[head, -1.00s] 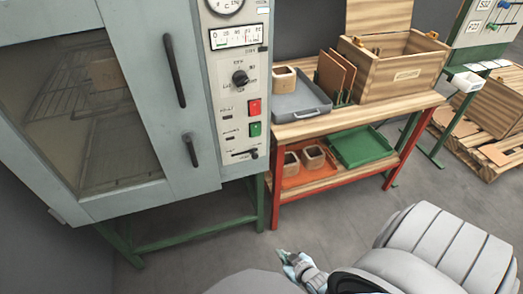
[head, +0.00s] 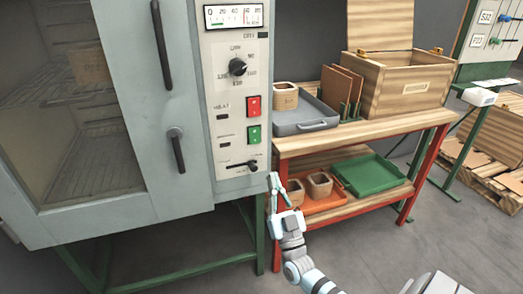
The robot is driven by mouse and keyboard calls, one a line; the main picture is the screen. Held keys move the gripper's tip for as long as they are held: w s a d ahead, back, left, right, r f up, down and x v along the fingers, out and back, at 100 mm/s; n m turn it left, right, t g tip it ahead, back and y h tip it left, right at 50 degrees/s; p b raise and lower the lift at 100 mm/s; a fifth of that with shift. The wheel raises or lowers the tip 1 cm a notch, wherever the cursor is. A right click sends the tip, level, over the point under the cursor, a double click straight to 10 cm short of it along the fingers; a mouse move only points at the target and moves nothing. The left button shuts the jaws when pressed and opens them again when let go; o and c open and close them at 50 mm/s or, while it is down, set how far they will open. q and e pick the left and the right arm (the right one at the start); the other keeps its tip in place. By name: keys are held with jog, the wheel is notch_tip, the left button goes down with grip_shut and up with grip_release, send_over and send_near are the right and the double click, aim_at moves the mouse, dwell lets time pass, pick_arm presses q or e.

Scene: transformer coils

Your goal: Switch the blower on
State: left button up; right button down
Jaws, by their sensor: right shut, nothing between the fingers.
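The grey oven's control panel (head: 226,80) shows in the head view. It carries a black rotary knob (head: 238,67), a red switch (head: 253,105), a green switch (head: 253,134) and a small black lever (head: 243,165) at the bottom. One label reads like "HEAT"; the smaller labels are too small to read, so I cannot tell which control is the blower's. My right gripper (head: 276,183) is shut and empty, pointing up, below and right of the green switch, near the panel's lower right corner. It appears apart from the controls. My left gripper is out of view.
The oven door has a long handle (head: 161,45) and a lower handle (head: 177,150). A wooden workbench (head: 370,130) with red legs stands right of the oven, bearing a grey tray (head: 302,124) and a wooden box (head: 398,85). A green tray (head: 370,174) lies on its lower shelf.

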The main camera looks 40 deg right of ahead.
send_near(257, 132)
notch_tip(257, 132, up, 3)
jog(key=w+b, duration=0.1)
jog(key=b, duration=0.1)
jog(key=w+d+b, duration=0.1)
jog(key=w, duration=0.1)
jog(key=shift+w+f+b, duration=0.1)
jog(key=shift+w+b, duration=0.15)
jog(key=shift+b, duration=0.15)
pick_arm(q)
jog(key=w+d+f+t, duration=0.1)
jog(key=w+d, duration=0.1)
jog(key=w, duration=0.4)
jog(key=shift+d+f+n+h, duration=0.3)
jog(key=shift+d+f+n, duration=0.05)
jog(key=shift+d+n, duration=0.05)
